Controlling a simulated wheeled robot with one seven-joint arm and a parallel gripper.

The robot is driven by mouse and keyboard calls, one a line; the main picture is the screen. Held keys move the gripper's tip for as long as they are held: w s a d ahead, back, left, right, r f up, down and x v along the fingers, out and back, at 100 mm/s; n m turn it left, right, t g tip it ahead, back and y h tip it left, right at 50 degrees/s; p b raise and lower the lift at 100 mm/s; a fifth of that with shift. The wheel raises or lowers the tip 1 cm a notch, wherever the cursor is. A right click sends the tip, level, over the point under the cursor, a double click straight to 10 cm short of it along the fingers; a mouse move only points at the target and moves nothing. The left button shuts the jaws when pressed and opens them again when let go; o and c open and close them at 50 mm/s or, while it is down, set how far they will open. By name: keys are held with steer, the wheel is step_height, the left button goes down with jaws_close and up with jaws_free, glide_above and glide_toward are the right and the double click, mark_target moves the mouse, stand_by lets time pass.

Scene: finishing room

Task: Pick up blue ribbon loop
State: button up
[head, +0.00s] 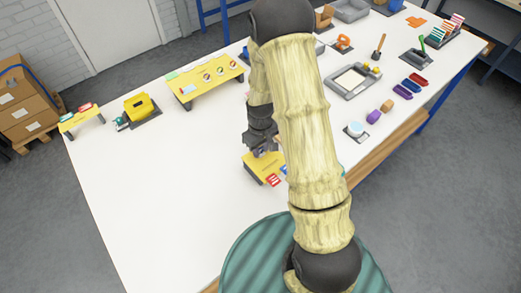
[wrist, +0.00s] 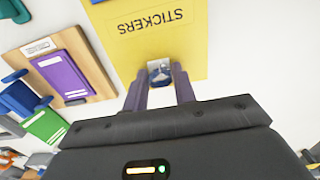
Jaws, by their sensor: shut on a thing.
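My gripper (wrist: 160,85) is shut on a small blue and pale grey piece, which I take to be the blue ribbon loop (wrist: 160,73). The loop sits between the fingertips at the edge of a yellow panel marked STICKERS (wrist: 190,45). Its full shape is too small to make out, and I cannot tell whether it touches the panel. In the head view my gripper (head: 262,146) is low over the white table, beside a yellow block (head: 258,168). My arm hides part of that area, and the loop cannot be made out there.
A wooden board with a purple card (wrist: 62,78) and a green card (wrist: 46,124) lie left in the wrist view. On the table (head: 135,200) stand a yellow rack (head: 205,82), a yellow holder (head: 139,107) and a grey tray (head: 352,80). The left front is clear.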

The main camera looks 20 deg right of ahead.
mark_target(260, 148)
steer(key=shift+a+r, duration=0.1)
steer(key=shift+s+r+b, duration=0.1)
steer(key=shift+r+b, duration=0.2)
steer(key=shift+r, duration=0.35)
step_height(260, 148, up, 9)
steer(key=shift+f+b, duration=0.2)
steer(key=shift+b, duration=0.75)
